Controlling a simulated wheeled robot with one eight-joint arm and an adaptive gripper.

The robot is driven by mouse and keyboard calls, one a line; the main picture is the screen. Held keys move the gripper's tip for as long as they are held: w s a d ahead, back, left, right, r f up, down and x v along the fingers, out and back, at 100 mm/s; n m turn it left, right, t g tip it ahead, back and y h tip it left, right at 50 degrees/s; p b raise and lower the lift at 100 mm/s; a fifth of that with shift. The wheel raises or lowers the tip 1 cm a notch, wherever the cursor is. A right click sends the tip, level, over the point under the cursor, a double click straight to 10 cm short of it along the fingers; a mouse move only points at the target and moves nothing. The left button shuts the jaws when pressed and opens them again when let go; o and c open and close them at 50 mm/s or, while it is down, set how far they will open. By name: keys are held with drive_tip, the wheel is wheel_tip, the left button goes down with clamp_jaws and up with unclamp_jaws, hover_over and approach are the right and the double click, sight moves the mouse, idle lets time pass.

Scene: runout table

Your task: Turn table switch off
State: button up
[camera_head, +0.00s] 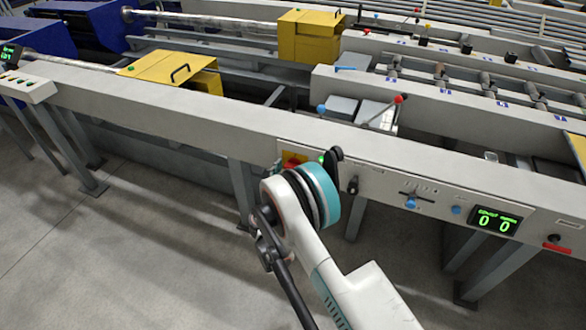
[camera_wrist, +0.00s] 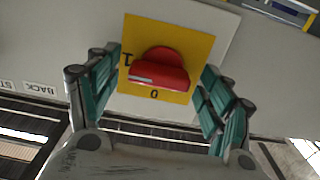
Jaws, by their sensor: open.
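The table switch is a red rotary knob (camera_wrist: 160,72) on a yellow plate (camera_wrist: 185,30) in the wrist view. Its grip bar lies about level, with a pale mark near its left end, on the side of the "1". The "0" is below the knob. My gripper (camera_wrist: 161,66) is open, with one teal-and-grey finger on each side of the knob and visible gaps between. Contact with the panel cannot be told. In the head view the switch (camera_head: 292,161) shows only in part, behind my arm, which hides most of my gripper.
The panel on the long grey table beam (camera_head: 180,108) also carries a black knob (camera_head: 353,186), a blue-handled slider (camera_head: 410,202), a blue button (camera_head: 456,210) and a green display (camera_head: 496,221). A red handle (camera_head: 556,245) sits further right. Floor in front is clear.

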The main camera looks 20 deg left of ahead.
drive_tip(key=shift+c, duration=0.5)
drive_tip(key=c, duration=1)
drive_tip(key=shift+o, duration=0.2)
drive_tip(key=shift+a+r+n, duration=0.1)
drive_tip(key=shift+a+n, duration=0.05)
drive_tip(key=shift+n, duration=8.75)
